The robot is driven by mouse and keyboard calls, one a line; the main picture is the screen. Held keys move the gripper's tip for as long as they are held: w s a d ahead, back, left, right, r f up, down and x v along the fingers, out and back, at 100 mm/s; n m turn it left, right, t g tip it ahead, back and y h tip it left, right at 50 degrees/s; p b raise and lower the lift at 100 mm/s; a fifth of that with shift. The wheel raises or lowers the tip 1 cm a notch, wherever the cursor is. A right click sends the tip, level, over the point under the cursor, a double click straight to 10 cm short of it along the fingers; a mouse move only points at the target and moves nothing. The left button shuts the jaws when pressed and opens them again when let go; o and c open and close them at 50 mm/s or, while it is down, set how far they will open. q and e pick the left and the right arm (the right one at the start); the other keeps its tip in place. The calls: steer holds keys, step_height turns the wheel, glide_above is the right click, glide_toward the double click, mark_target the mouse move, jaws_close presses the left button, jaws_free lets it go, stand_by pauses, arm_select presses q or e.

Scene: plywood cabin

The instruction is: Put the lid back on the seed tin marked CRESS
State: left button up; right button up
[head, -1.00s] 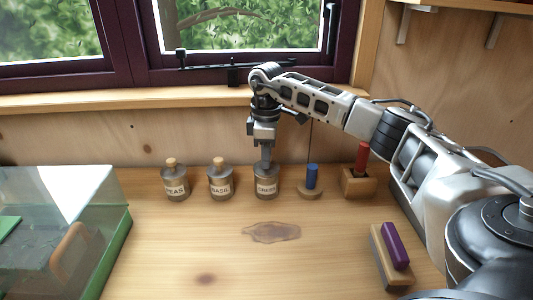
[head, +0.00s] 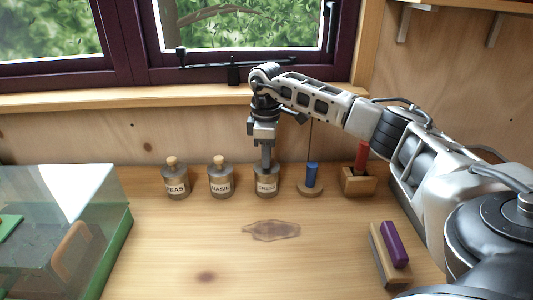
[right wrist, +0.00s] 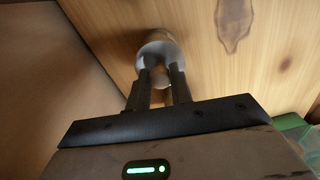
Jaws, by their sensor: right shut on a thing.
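The tin marked CRESS (head: 266,187) stands upright on the bench, third from the left in a row of tins. My right gripper (head: 267,167) points straight down at its top. In the right wrist view my right gripper (right wrist: 161,75) is shut on a small tan knob (right wrist: 160,79), which looks like the lid's. The tin's pale rounded body (right wrist: 158,48) shows just beyond the fingers. The fingers hide the lid's rim, so I cannot tell whether it is fully seated. My left gripper is not in view.
Tins marked PEAS (head: 177,187) and BASIL (head: 220,186), both with tan-knobbed tops, stand to the left. A blue peg on a round base (head: 311,190) and a wooden box (head: 358,186) with a red handle stand right. A purple-topped block (head: 394,246) lies in front; a glass case (head: 122,240) stands left.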

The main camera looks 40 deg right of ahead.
steer(key=shift+p, duration=0.3)
stand_by(0.5)
steer(key=o, duration=1.5)
steer(key=shift+r+p, duration=1.3)
steer(key=shift+r, duration=0.05)
steer(key=shift+r+p, duration=0.3)
steer(key=shift+r, duration=1.8)
steer(key=shift+c, duration=0.3)
